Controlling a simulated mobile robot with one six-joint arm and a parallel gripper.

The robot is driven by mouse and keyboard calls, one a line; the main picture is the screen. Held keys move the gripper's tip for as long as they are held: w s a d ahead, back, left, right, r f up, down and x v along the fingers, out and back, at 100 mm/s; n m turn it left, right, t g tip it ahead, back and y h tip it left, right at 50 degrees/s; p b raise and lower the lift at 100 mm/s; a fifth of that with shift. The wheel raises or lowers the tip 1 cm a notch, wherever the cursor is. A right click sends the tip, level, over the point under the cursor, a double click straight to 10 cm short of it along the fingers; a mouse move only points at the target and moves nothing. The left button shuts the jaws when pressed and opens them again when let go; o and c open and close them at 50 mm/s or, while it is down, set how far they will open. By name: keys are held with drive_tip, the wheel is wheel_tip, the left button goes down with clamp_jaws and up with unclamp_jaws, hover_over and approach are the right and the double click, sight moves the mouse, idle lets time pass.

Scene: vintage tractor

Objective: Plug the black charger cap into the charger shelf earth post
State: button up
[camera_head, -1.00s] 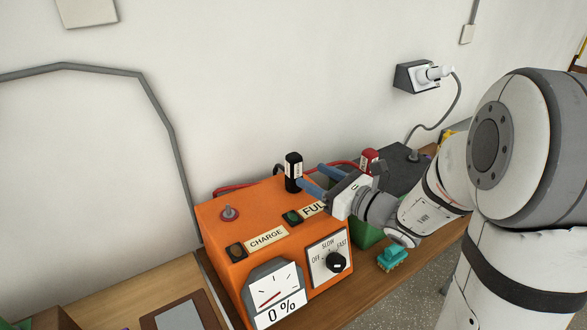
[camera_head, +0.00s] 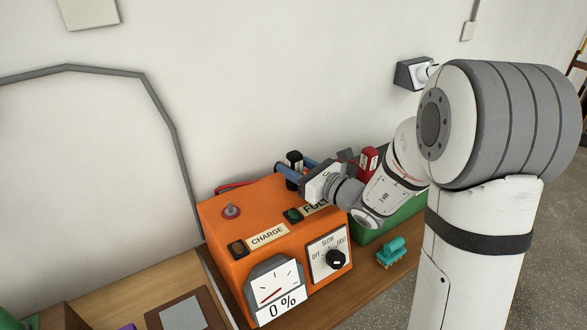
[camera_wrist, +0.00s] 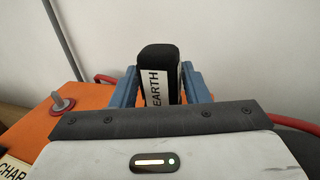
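The black charger cap (camera_head: 294,157), labelled EARTH, stands upright at the back of the orange charger (camera_head: 225,235). In the wrist view the cap (camera_wrist: 158,65) is between my two blue fingers. My gripper (camera_head: 298,170) is open around it, with a narrow gap showing on the right side. The cap's lower end is hidden by the gripper body. A bare metal post (camera_head: 231,211) on a reddish base stands on the charger top at left; it also shows in the wrist view (camera_wrist: 62,103). I cannot tell whether this is the earth post.
A red cap (camera_head: 369,160) stands right of my gripper, near a green box (camera_head: 400,215). A teal object (camera_head: 391,251) lies on the wooden bench. The charger's gauge (camera_head: 275,290) reads 0 %. Red cable runs behind the charger. The charger top around the bare post is clear.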

drive_tip(key=c, duration=0.7)
drive_tip(key=shift+r, duration=0.1)
wheel_tip(320, 180, up, 10)
drive_tip(key=shift+f, duration=0.1)
drive_tip(key=shift+r, duration=0.2)
drive_tip(key=shift+r+p, duration=1.7)
drive_tip(key=shift+r, duration=0.9)
